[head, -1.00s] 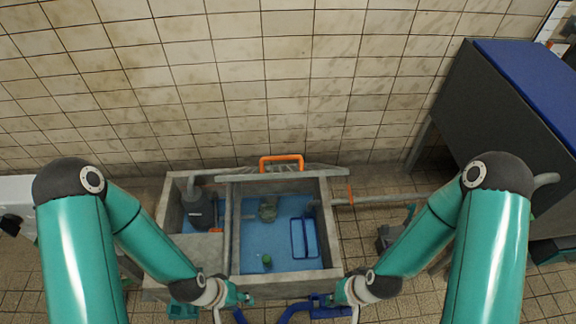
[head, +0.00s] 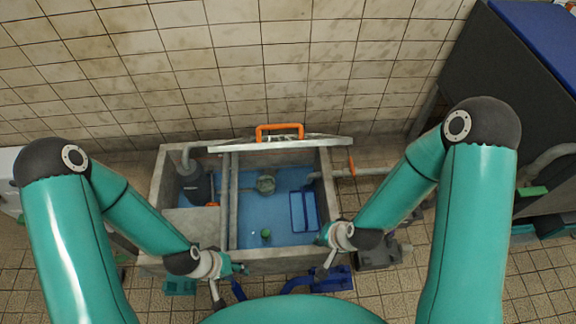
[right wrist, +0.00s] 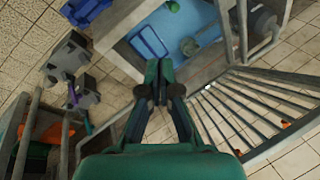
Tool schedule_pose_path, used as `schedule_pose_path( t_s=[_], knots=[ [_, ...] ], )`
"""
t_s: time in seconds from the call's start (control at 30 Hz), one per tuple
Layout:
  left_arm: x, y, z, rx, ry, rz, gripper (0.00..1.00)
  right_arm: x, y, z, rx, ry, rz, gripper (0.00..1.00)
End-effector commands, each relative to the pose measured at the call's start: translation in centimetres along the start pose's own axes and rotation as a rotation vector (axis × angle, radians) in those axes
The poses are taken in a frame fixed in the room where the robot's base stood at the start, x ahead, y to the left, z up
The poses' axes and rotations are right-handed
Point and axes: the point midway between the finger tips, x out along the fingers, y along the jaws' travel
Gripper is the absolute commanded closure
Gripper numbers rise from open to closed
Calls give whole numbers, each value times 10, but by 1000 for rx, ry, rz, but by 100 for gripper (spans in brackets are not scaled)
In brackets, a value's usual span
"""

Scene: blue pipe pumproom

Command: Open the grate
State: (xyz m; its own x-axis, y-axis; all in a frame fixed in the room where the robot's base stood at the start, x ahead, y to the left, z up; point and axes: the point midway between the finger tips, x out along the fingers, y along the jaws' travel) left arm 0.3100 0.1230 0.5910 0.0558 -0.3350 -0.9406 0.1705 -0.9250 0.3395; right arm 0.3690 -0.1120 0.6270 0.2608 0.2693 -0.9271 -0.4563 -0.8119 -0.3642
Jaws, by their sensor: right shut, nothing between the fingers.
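The grate stands raised along the back of the concrete basin, seen nearly edge-on in the head view (head: 235,147). An orange handle (head: 280,126) sticks up from it. Its parallel metal bars show at the right of the right wrist view (right wrist: 250,110). The basin opening below is uncovered. My right gripper (head: 322,236) is over the basin's front right corner, apart from the grate; in its wrist view its fingers (right wrist: 160,68) are together and empty. My left gripper (head: 238,268) is low at the basin's front edge, its fingers too small to read.
The basin (head: 232,200) holds blue water, a blue frame (head: 303,211), a green object (head: 266,234) and a dark pump (head: 197,188) at left. Blue parts (head: 330,280) lie in front. A tiled wall stands behind, and a large dark cabinet (head: 515,90) at right.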

Motion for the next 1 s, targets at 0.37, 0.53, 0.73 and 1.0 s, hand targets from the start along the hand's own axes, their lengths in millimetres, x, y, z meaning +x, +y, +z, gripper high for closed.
schedule_pose_path(
  t_s=[0.37,0.53,0.73,1.0],
  knots=[
    [167,-60,-1,-1,-1,0,60,51,-82,-71,870,387,-479,100],
    [232,-84,-1,0,0,0,60,40,-111,-74,1278,363,-836,100],
    [296,-107,-2,0,-1,0,60,17,-124,-60,1690,161,-1236,100],
    [332,-120,-2,0,0,0,60,-6,-121,-45,1975,-103,-1507,100]
  ],
)
